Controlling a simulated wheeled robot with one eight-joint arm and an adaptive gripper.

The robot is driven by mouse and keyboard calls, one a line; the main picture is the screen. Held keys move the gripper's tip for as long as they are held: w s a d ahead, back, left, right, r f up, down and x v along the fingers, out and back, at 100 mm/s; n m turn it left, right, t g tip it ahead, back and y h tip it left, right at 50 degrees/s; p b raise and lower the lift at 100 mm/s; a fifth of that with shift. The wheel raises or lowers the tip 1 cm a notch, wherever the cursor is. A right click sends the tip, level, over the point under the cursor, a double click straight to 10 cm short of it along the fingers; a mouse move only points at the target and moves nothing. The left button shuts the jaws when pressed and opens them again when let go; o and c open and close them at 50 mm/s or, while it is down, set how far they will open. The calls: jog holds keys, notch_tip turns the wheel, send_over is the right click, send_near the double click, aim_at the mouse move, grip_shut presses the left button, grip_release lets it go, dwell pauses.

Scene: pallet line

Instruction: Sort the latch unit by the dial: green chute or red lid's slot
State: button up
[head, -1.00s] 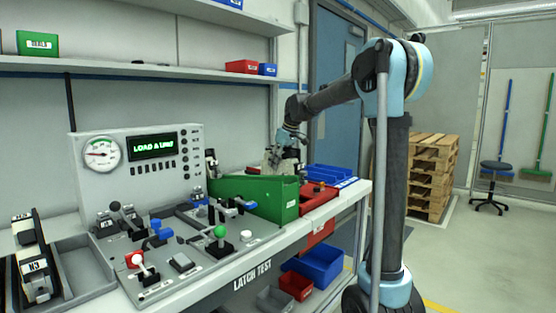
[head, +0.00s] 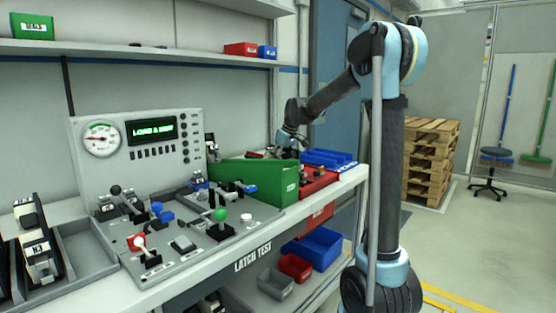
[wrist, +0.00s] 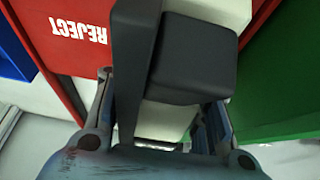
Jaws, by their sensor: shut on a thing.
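My gripper (wrist: 160,112) is shut on the latch unit (wrist: 194,60), a cream body with a dark grey block and lever. In the head view my gripper (head: 288,147) is low behind the green chute (head: 285,189), which hides the unit. In the wrist view the unit is over the red lid (wrist: 65,60) marked REJECT, with the green chute (wrist: 285,85) at right. The slot is not visible; contact with the lid cannot be told. The red lid (head: 318,178) also shows in the head view. The dial (head: 101,139) has a green arc; its needle is too small to read surely.
The tester display (head: 152,131) appears to read LOAD A UNIT. Levers and knobs stand on the bench panel (head: 265,218). Other latch units (head: 40,255) sit in trays at left. A blue tray (head: 325,158) lies behind the red lid. Bins stand on the lower shelf.

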jog(key=shift+f, duration=1.6)
jog(key=shift+s+f, duration=0.1)
jog(key=shift+f, duration=0.05)
jog(key=shift+s+d+f, duration=0.1)
jog(key=o, duration=1.2)
jog(key=shift+o, duration=1.1)
jog(key=shift+f, duration=0.2)
jog(key=shift+r, duration=0.1)
jog(key=v, duration=1.2)
jog(key=shift+w, duration=0.25)
